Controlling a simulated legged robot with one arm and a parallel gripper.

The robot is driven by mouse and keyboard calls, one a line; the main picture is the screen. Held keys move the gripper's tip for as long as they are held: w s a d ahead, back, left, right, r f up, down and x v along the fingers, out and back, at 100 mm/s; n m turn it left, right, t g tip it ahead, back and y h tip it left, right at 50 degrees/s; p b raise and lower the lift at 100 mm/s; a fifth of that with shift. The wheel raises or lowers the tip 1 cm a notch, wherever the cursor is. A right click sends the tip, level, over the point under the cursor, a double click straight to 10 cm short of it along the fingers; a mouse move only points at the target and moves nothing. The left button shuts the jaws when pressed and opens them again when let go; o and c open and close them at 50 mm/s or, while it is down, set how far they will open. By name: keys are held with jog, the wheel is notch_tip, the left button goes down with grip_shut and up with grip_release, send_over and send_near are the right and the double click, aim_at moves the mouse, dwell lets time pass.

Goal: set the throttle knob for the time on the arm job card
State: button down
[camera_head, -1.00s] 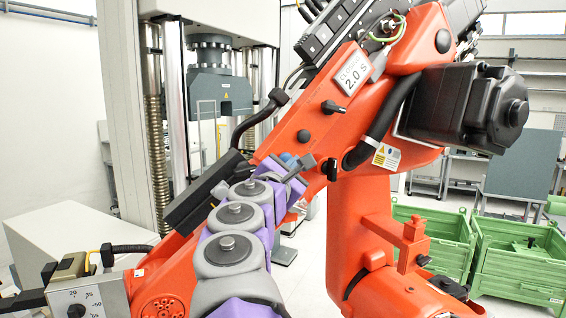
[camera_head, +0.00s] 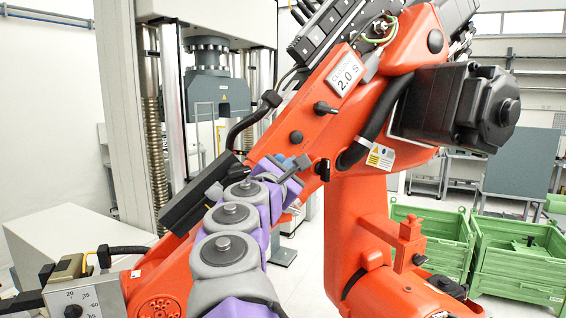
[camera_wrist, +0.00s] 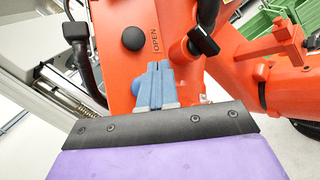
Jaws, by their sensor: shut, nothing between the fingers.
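The job card (camera_head: 346,80) on the orange arm (camera_head: 330,130) reads "CLOSING 2.0 S". A round black knob (camera_head: 296,138) sits below it on the arm. In the wrist view, this knob (camera_wrist: 133,39) is beside the word "OPEN". A second black knob with a bar-shaped grip (camera_wrist: 203,37) is to its right; it also shows in the head view (camera_head: 322,169). I cannot tell which is the throttle knob. My gripper (camera_wrist: 155,72), with blue fingers, is shut and empty. Its tips appear below and between the two knobs; contact cannot be told.
A grey box (camera_head: 85,297) with a numbered dial is at the lower left. A black hose (camera_head: 245,122) and a black projecting fitting (camera_head: 327,107) are near the knobs. Green bins (camera_head: 520,260) stand at the right. A testing machine (camera_head: 212,85) stands behind.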

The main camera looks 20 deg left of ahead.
aim_at(285, 159)
jog(key=shift+w+a+f+p, duration=0.1)
jog(key=shift+w+a+p, duration=0.2)
jog(key=shift+a, duration=0.35)
jog(key=shift+w+a+f+p, duration=0.1)
jog(key=shift+a+p, duration=0.25)
jog(key=shift+a, duration=0.3)
jog(key=shift+a+f, duration=0.1)
jog(key=shift+a, duration=0.4)
jog(key=shift+s, duration=0.1)
jog(key=shift+d, duration=0.25)
dwell(2.5)
jog(key=shift+s+d+r, duration=0.1)
jog(key=shift+s+d, duration=0.1)
jog(key=shift+d, duration=0.2)
jog(key=shift+s+d+r, duration=0.1)
jog(key=shift+s+d, duration=0.05)
jog(key=shift+d, duration=0.25)
